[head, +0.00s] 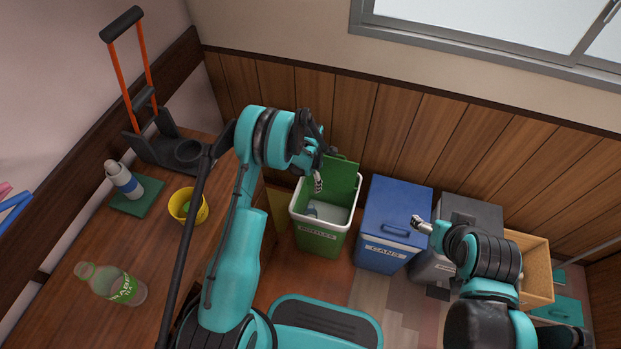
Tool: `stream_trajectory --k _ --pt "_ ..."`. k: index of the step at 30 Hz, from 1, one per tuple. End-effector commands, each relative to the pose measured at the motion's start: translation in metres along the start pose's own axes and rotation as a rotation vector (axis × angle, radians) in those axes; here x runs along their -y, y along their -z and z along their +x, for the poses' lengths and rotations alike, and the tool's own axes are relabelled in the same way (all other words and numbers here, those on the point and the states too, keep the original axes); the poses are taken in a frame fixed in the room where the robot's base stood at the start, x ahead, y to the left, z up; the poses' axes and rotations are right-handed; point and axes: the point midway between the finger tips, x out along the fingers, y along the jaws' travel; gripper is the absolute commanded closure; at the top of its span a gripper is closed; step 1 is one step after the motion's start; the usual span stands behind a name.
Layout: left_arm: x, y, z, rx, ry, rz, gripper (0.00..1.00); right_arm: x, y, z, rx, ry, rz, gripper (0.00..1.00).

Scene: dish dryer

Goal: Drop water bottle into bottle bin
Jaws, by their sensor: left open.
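The bottle bin (320,243) is a green bin with a white inner rim. Its label appears to read "BOTTLES", and its green lid (345,178) is raised at the back. A small bluish bottle-like item (312,209) lies inside at the left, partly in shadow; it may be the water bottle. My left gripper (318,182) is open above the bin's opening, apart from that item, with nothing visible in it. My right gripper (421,224) is in front of the blue and grey bins. Its jaws are too small and edge-on to read.
A blue cans bin (393,222), a grey bin (470,212) and a wooden box (530,260) stand to the right. The wooden table at left holds a green-labelled tea bottle (112,284), a yellow cup (188,207) and a white-grey bottle (123,180).

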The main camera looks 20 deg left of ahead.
Motion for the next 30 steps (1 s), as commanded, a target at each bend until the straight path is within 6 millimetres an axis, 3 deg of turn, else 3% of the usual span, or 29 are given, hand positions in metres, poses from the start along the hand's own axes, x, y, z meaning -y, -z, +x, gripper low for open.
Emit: stream_trajectory --k 7,15,21,30 --pt "0.000 0.000 -0.019 0.000 0.000 0.000 0.24 0.000 0.000 0.000 0.000 0.000 0.000 0.29" --pt "0.000 0.000 -0.078 0.000 0.000 0.000 0.24 0.000 0.000 0.000 0.000 0.000 0.000 0.29" --pt "0.000 0.000 -0.110 0.000 0.000 0.000 0.24 0.000 0.000 0.000 0.000 0.000 0.000 0.29" --pt "0.000 0.000 -0.120 0.000 0.000 0.000 0.24 0.000 0.000 0.000 0.000 0.000 0.000 0.29"
